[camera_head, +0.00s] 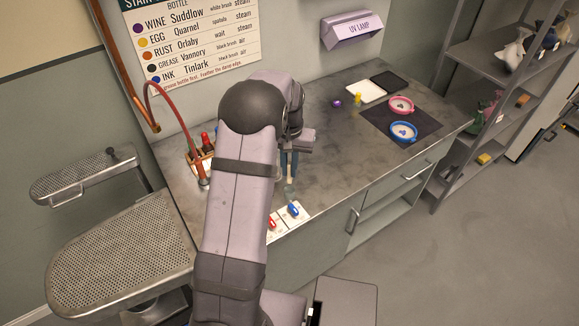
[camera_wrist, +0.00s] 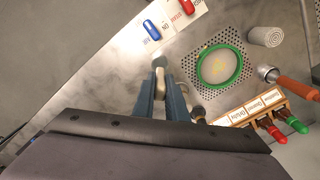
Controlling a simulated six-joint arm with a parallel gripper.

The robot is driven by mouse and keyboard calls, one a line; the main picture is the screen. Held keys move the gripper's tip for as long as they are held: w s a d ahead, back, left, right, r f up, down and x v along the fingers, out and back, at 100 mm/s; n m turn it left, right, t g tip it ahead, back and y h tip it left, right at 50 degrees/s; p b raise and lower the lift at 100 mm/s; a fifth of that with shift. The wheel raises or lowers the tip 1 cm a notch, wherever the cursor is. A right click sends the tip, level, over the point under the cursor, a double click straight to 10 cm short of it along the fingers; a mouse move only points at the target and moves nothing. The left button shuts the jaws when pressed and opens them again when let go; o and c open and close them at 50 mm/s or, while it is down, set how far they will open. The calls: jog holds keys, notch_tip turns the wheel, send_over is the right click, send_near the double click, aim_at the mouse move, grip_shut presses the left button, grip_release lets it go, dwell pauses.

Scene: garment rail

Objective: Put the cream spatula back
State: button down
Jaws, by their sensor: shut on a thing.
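The cream spatula (camera_wrist: 159,62) is between my gripper's two blue-grey fingers (camera_wrist: 163,95) in the wrist view. Only a short pale end of it shows; the rest is hidden by the fingers and the dark gripper body. In the head view my gripper (camera_head: 289,165) points down over the front part of the metal counter, left of its middle. A wooden rack (camera_wrist: 250,106) with labelled slots holds bottles with red (camera_wrist: 277,135) and green (camera_wrist: 297,124) tops, to the right of my gripper in the wrist view.
A green-rimmed round piece (camera_wrist: 201,67) lies on a perforated plate, near a white roll (camera_wrist: 265,37) and a copper-coloured handle (camera_wrist: 297,88). A panel has a blue switch (camera_wrist: 153,30). Pink (camera_head: 401,98) and blue (camera_head: 391,133) rings lie on a dark mat. The middle counter (camera_head: 335,140) is clear.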

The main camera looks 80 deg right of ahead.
aim_at(289, 181)
jog(key=shift+f+b, duration=0.95)
jog(key=shift+f, duration=0.5)
jog(key=shift+f+b, duration=0.5)
jog(key=shift+f, duration=1.2)
dwell(1.9)
jog(key=c, duration=1.4)
grip_release()
jog(key=shift+r, duration=0.1)
jog(key=shift+r+p, duration=2.9)
jog(key=shift+r, duration=0.75)
